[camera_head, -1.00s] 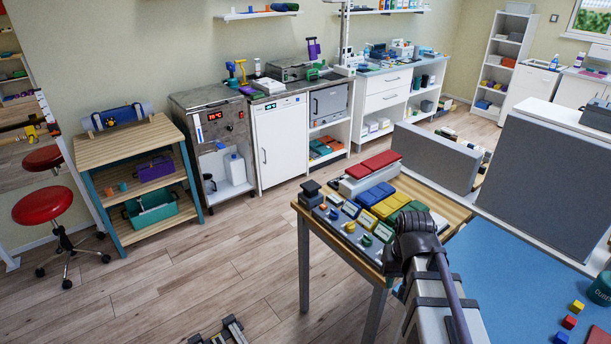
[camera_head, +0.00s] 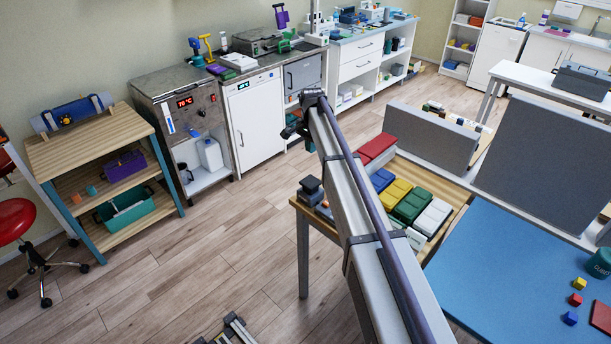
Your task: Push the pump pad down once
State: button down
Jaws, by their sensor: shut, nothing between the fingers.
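A dark square pad on a short stem (camera_head: 311,185) stands at the near left corner of the wooden table (camera_head: 302,207). It may be the pump pad; no marking on it can be read. My arm crosses the middle of the view, its upper end to the right of and beyond the pad in the picture. Dark parts of my arm show beside that upper end, above the pad in the picture. I cannot make out my gripper's fingers. My arm hides much of the panel beside the pad.
Red (camera_head: 376,147), yellow (camera_head: 395,192) and green (camera_head: 411,206) blocks lie on the table right of my arm. A grey upright panel (camera_head: 430,135) stands behind them. A blue mat (camera_head: 500,275) is at the right. Open floor (camera_head: 210,250) lies left of the table.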

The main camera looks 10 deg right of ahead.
aim_at(310, 183)
jog(key=f+b, duration=1.4)
jog(key=shift+w+a+f, duration=0.15)
jog(key=shift+w+f, duration=0.05)
notch_tip(310, 183, down, 3)
jog(key=b, duration=0.3)
jog(key=shift+f, duration=0.1)
jog(key=shift+s+b, duration=0.2)
jog(key=shift+b, duration=0.15)
jog(key=shift+s, duration=0.1)
jog(key=shift+r, duration=0.2)
